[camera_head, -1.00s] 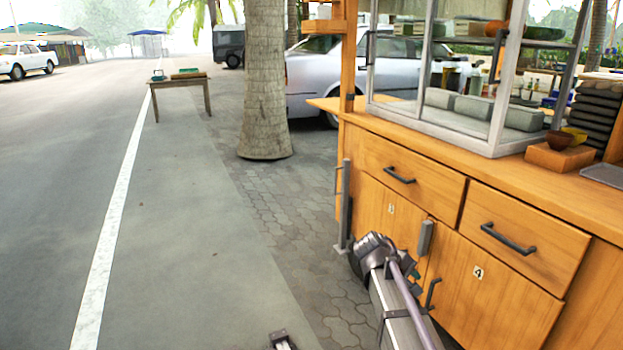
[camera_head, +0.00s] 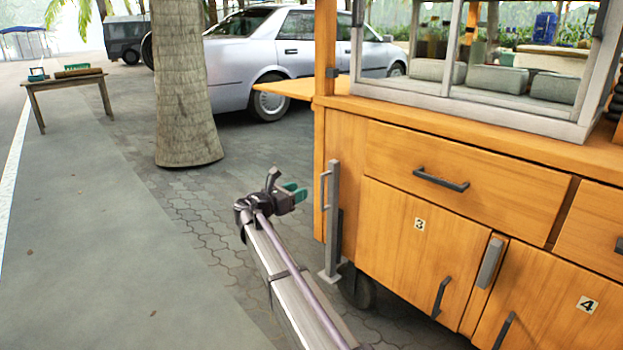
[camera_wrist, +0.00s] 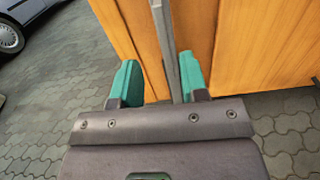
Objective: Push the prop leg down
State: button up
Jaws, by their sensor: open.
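The prop leg (camera_head: 334,215) is a grey upright metal bar on the left end of the wooden cart. It has a small side handle and a flat foot plate near the paving; a gap under the plate is hard to judge. My gripper (camera_head: 296,191) has green fingers and is to the left of the leg, pointing toward it, apart and empty. In the wrist view the leg (camera_wrist: 163,40) runs between the two open fingers (camera_wrist: 159,76), beyond their tips as far as I can tell. Its lower end is hidden there by my gripper.
The wooden cart (camera_head: 400,215) has drawers, numbered doors and a wheel (camera_head: 356,287) just behind the leg. A side shelf (camera_head: 285,89) juts out above my gripper. A palm trunk (camera_head: 183,90), car (camera_head: 270,60) and small table (camera_head: 68,84) stand behind. Paving left of the cart is clear.

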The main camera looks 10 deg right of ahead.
aim_at(321, 183)
jog(key=x, duration=1)
jog(key=shift+w+d, duration=0.15)
jog(key=shift+d, duration=0.2)
jog(key=shift+c, duration=0.4)
grip_shut()
jog(key=shift+f, duration=0.15)
